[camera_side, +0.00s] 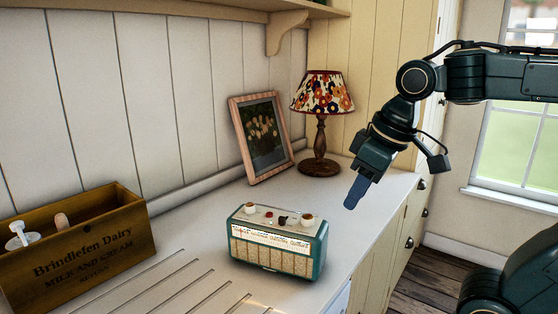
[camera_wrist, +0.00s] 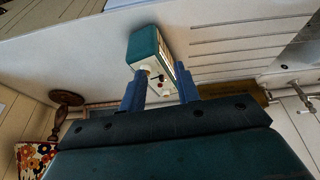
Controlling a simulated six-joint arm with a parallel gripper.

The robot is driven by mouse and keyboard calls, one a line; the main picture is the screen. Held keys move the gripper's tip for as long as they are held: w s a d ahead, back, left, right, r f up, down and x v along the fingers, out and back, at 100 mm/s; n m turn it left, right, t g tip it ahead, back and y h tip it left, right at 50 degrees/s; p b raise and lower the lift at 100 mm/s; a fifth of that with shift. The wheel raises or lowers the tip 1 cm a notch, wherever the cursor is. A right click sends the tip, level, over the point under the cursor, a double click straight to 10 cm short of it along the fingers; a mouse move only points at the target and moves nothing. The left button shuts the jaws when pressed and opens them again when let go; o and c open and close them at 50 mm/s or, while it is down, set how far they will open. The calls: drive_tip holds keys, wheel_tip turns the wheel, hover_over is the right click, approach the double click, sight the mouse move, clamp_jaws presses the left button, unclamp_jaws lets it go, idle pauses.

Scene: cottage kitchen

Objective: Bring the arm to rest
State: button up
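My gripper (camera_side: 353,198) hangs in the air at the right, above the counter's front edge, pointing down and slightly left. In the wrist view its two blue fingers (camera_wrist: 161,76) are spread apart with nothing held between them. The teal radio (camera_side: 278,243) stands upright on the counter, left of and below my gripper, apart from it. Its top has pale knobs and a small red button. The radio (camera_wrist: 147,45) also shows beyond the fingers in the wrist view, partly hidden by them.
A wooden dairy crate (camera_side: 85,255) with bottles stands at the left. A framed picture (camera_side: 262,138) leans on the wall beside a flower-shaded lamp (camera_side: 321,105). Drain grooves cross the front counter (camera_side: 190,235). A shelf (camera_side: 180,8) runs overhead. A window (camera_side: 518,145) is at the right.

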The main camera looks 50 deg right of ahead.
drive_tip(key=s+f+t, duration=0.1)
drive_tip(key=s+f, duration=0.3)
drive_tip(key=s, duration=0.1)
drive_tip(key=shift+s+f+m, duration=0.2)
drive_tip(key=shift+s+m, duration=0.1)
drive_tip(key=shift+m, duration=0.1)
drive_tip(key=shift+a, duration=0.1)
idle(0.6)
